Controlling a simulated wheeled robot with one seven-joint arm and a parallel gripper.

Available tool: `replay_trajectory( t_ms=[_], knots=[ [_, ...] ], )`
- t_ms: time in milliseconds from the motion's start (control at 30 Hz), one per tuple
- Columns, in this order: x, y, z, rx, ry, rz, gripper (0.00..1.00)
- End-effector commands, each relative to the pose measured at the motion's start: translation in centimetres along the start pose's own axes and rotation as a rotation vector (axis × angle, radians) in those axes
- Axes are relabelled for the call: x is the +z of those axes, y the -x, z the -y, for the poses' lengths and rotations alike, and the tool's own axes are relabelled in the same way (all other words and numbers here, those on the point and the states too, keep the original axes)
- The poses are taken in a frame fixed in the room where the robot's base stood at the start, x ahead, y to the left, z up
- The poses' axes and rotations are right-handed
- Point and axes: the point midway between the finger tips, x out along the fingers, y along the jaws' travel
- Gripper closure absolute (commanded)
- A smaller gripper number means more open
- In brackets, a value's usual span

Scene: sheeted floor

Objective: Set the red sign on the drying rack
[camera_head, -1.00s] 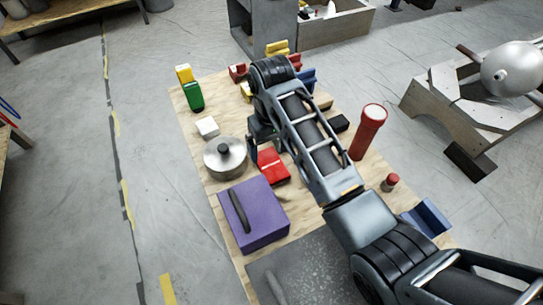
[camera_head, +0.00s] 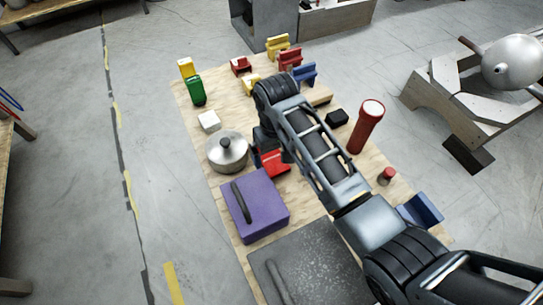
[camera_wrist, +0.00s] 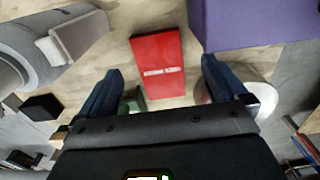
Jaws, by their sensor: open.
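In the wrist view the red sign (camera_wrist: 157,60) shows a white printed line, ahead of and between my fingers. My gripper (camera_wrist: 160,75) is open and empty, with its two dark blue fingers spread on either side of the sign's near end. In the head view my gripper (camera_head: 258,152) is just over the sign's left part and hides some of it. I cannot make out a drying rack for certain.
A lidded metal pot (camera_head: 228,153) and a purple box (camera_head: 265,212) stand close to the sign. A red flashlight (camera_head: 367,125), black block (camera_head: 338,117) and blue holder (camera_head: 422,210) are at right. A grey speckled panel (camera_head: 315,265) lies at the front.

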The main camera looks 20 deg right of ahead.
Motion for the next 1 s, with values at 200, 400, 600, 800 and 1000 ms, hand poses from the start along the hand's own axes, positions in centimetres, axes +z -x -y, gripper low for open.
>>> replay_trajectory(
  t_ms=[200, 400, 600, 800, 1000],
  knots=[
    [0.2, -3.1, -0.3, 0.000, 0.000, 0.004, 0.01],
    [0.1, -4.4, -0.2, 0.000, 0.000, 0.001, 0.01],
    [0.1, -4.4, -0.2, 0.000, 0.000, 0.000, 0.02],
    [0.1, -4.4, -0.2, 0.000, 0.000, 0.000, 0.21],
    [0.1, -4.4, -0.2, 0.000, 0.000, 0.000, 0.40]
  ],
)
